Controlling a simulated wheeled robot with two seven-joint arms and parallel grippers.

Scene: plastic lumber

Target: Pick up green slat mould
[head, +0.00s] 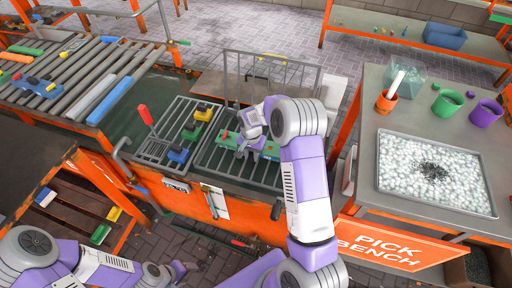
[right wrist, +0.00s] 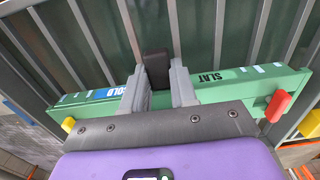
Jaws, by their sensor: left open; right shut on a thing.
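The green slat mould (head: 270,151) lies across the metal grate in the middle of the head view. In the right wrist view the mould (right wrist: 232,88) is a long green bar with "SLAT" lettering, a blue label, and red and yellow end pieces. My right gripper (right wrist: 158,88) is shut on its black upright grip (right wrist: 157,66); it also shows from above in the head view (head: 244,138). The mould seems to be at the grate bars; I cannot tell whether it touches them. My left gripper (head: 174,273) is open and empty at the lower left, far from the mould.
Other moulds, blue (head: 178,155), green (head: 192,132) and yellow-topped (head: 204,112), sit on the left grate beside a red lever (head: 145,115). A wire guard (head: 270,72) stands behind. The pick bench (head: 375,210) with a pellet tray (head: 383,175) is at right.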

